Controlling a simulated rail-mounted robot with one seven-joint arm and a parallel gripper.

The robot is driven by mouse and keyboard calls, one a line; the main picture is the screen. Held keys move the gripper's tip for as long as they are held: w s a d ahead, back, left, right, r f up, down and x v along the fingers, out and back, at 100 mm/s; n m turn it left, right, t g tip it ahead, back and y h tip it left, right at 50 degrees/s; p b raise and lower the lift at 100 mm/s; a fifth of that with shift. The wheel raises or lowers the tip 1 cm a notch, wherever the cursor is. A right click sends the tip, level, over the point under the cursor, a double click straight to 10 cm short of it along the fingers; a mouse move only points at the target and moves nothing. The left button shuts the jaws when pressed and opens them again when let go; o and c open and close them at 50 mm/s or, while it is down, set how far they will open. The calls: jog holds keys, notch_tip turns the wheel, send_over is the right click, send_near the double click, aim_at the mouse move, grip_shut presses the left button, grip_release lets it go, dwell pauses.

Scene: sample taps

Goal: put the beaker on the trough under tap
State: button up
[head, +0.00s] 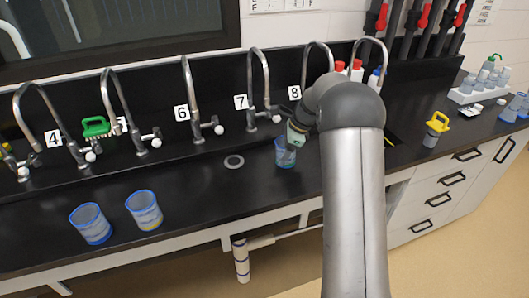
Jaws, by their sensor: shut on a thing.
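A clear beaker (285,156) with a blue rim is upright at the middle of the black counter, in front of the taps marked 7 and 8. My gripper (292,139) comes down from the upper right and is shut on the beaker's upper part. I cannot tell whether the beaker's base touches the surface. Several curved metal taps stand along the back, among them tap 7 (262,85) and tap 6 (191,95). The trough appears to be the black strip (215,160) below the taps; its edges are hard to make out. My arm hides part of the right side.
Two blue-rimmed beakers, one (91,224) left of the other (144,210), stand at the counter's front left. A green brush (96,127) is by tap 5. A yellow-topped item (436,129) and bottles (487,79) stand right.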

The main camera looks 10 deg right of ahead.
aim_at(277, 144)
jog(key=a, duration=0.3)
jog(key=shift+w+a+r, duration=0.1)
jog(key=shift+w+r, duration=0.05)
jog(key=shift+w, duration=0.2)
jog(key=a, duration=0.1)
jog(key=a+p, duration=0.1)
jog(key=a+f, duration=0.1)
jog(key=shift+w, duration=0.35)
jog(key=shift+f, duration=0.15)
jog(key=shift+f, duration=0.1)
jog(key=o, duration=0.7)
jog(key=shift+c, duration=0.2)
